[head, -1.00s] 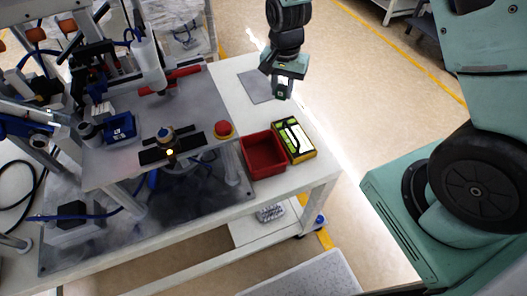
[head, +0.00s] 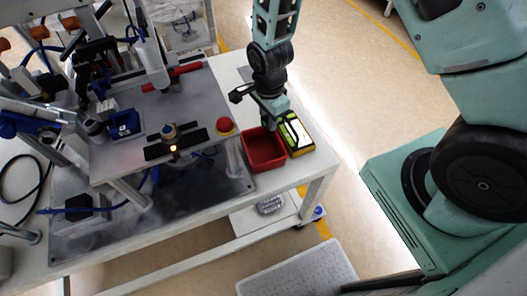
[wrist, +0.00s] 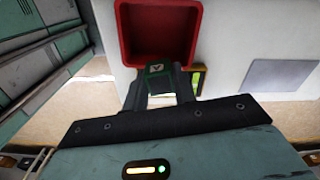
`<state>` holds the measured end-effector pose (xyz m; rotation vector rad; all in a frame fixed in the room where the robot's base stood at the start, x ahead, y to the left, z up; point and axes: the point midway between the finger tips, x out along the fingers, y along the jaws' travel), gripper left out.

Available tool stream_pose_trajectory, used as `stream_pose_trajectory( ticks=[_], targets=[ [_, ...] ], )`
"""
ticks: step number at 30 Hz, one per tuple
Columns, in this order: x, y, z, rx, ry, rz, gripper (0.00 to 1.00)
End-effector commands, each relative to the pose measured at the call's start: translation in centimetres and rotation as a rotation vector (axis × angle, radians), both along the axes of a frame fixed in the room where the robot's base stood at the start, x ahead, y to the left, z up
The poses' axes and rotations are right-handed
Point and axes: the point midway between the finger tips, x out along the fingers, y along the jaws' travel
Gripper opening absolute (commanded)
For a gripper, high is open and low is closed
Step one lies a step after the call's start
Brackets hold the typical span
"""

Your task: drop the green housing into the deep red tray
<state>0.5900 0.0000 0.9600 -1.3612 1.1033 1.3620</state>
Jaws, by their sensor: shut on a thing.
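The green housing (wrist: 158,82) is a small dark green block with a pale mark on its top face. In the wrist view my gripper (wrist: 160,90) is shut on it. The deep red tray (wrist: 126,35) is an open square box, empty as far as I see. In the wrist view the housing overlaps the tray's near rim. In the head view the tray (head: 267,166) sits at the table's right end. My gripper (head: 271,121) hangs pointing down over the tray's back right edge. The housing is hard to make out there, and its exact height above the rim is unclear.
A yellow, black and green case (head: 300,137) stands close against the tray's right side. A red button (head: 225,125) sits on the raised metal plate left of the tray. A grey square (wrist: 279,74) lies on the white table. The table's front edge is close to the tray.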

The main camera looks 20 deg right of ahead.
Motion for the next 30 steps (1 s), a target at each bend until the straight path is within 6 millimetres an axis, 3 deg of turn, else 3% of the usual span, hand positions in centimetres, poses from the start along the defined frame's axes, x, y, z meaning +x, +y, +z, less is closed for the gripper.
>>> stream_pose_trajectory(
  ticks=[1,7,18,19,21,30],
  targets=[
    [0.0,0.0,-1.2,0.0,0.001,0.0,0.05],
    [0.0,0.0,-3.2,0.0,0.0,0.0,0.05],
    [0.1,0.0,-3.5,0.0,-0.001,0.0,0.05],
    [0.1,0.0,-3.5,0.0,-0.001,0.0,0.35],
    [0.0,0.0,-3.5,0.0,-0.001,0.0,0.52],
    [0.0,0.0,-3.4,0.0,-0.001,0.0,0.52]
  ],
)
